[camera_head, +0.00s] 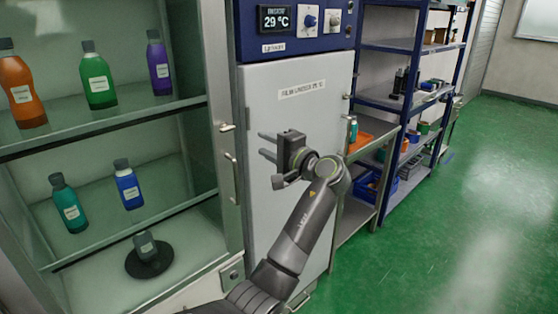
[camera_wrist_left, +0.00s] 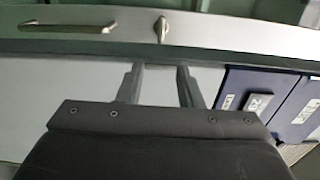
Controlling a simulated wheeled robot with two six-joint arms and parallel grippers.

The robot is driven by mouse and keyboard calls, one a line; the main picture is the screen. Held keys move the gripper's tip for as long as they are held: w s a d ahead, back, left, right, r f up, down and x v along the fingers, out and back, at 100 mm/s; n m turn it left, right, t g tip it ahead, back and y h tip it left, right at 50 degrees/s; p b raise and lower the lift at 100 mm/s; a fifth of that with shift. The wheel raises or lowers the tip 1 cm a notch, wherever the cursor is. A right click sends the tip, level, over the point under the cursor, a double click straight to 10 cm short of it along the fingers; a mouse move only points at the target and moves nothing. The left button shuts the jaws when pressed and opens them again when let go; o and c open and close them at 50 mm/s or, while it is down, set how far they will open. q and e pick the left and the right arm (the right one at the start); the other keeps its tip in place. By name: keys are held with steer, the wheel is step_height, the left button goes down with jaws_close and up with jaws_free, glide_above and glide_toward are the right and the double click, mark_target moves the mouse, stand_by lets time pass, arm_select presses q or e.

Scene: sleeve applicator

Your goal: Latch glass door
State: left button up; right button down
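The glass door's metal frame (camera_head: 222,90) stands along the right side of the glass-fronted cabinet. A small silver latch (camera_head: 226,127) sits on this frame, above a long bar handle (camera_head: 233,178). In the left wrist view the latch (camera_wrist_left: 162,30) lies just beyond the fingertips, with the handle (camera_wrist_left: 68,27) to its left. My left gripper (camera_head: 264,146) is open and empty, to the right of the latch and in front of the white cabinet door. Its two fingers (camera_wrist_left: 158,72) are apart and do not touch the latch. My right gripper is out of view.
Several bottles, such as a green one (camera_head: 98,82), stand behind the glass; a dark one (camera_head: 145,245) leans on a black disc. The white cabinet (camera_head: 290,105) with a blue panel adjoins on the right. Blue shelving (camera_head: 400,47) stands farther right, beside open green floor (camera_head: 460,220).

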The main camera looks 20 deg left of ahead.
arm_select(q)
steer(key=b+v, duration=0.1)
steer(key=v, duration=0.3)
steer(key=shift+d, duration=0.1)
stand_by(0.3)
step_height(320, 180, down, 28)
steer(key=w+a+m+t+h, duration=0.2)
steer(key=w+m+h, duration=0.1)
steer(key=m+h, duration=0.25)
steer(key=s+f+g+h, duration=0.15)
steer(key=s+f, duration=0.35)
steer(key=f, duration=0.6)
steer(key=s+f+g+h, duration=0.1)
steer(key=s+f+h, duration=0.3)
steer(key=f, duration=0.8)
steer(key=s+f+n+g+h, duration=0.3)
steer(key=s+f+n, duration=0.1)
steer(key=s+f, duration=1.5)
steer(key=s+a+f+n+g, duration=0.1)
steer(key=s+f+n, duration=0.2)
steer(key=s, duration=1.2)
steer(key=s+a+f+n+g+h, duration=0.1)
steer(key=s+f+n, duration=0.3)
steer(key=s, duration=1.2)
steer(key=shift+s+h, duration=0.3)
